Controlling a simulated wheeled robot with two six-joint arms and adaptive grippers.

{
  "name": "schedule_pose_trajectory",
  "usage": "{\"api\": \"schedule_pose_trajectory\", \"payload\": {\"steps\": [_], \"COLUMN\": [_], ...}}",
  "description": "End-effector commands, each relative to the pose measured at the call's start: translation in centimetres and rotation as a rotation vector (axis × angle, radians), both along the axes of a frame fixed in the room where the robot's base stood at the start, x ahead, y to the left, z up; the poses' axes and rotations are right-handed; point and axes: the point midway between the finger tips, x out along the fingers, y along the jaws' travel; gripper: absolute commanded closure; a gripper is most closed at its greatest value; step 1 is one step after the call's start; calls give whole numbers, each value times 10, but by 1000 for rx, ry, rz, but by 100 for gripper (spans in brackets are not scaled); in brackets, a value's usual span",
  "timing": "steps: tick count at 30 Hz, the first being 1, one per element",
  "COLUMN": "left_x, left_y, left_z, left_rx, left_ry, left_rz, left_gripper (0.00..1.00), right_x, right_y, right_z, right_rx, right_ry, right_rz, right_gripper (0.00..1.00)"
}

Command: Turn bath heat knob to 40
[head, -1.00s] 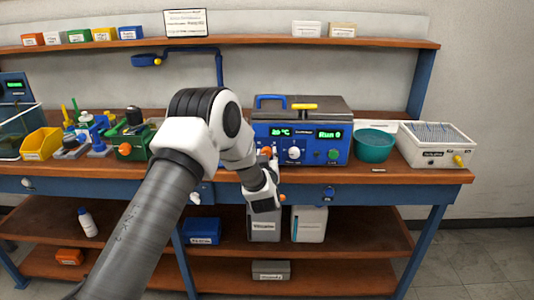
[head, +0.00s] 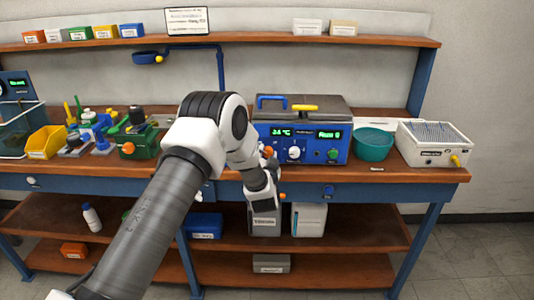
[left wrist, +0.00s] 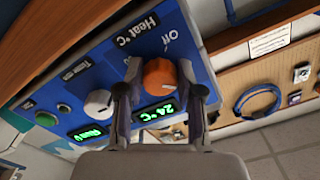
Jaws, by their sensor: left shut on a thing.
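The blue bath unit (head: 315,148) stands on the bench with a heat display and a run display. Its orange heat knob (left wrist: 160,77), under the "Heat °C" label, shows in the left wrist view, with "Off" printed beside it. The heat display (left wrist: 158,113) reads 24 °C there. My left gripper (left wrist: 160,92) is shut on the orange knob, one finger on each side. In the head view my left gripper (head: 267,162) reaches the panel's left end and partly hides the knob. My right gripper is in neither view.
A teal bowl (head: 374,145) and a white box (head: 433,144) stand further right.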

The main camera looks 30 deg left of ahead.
Motion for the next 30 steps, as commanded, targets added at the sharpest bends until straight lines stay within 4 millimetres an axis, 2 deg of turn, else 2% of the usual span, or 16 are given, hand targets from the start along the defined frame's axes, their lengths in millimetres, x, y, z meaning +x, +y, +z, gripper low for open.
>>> {"api": "schedule_pose_trajectory", "payload": {"steps": [16, 17, 18, 30], "left_x": [1, 1, 1, -5], "left_y": [0, 0, 0, -4], "left_z": [2, 2, 2, 0], "left_rx": [24, 24, 24, 22], "left_ry": [10, 10, 10, 13], "left_rz": [0, 0, 0, -1], "left_gripper": [98, 53, 39, 38], "right_x": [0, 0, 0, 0], "right_y": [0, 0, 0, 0], "right_z": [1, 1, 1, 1], "right_rx": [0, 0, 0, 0], "right_ry": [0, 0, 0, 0], "right_rz": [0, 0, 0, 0], "right_gripper": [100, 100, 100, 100]}}
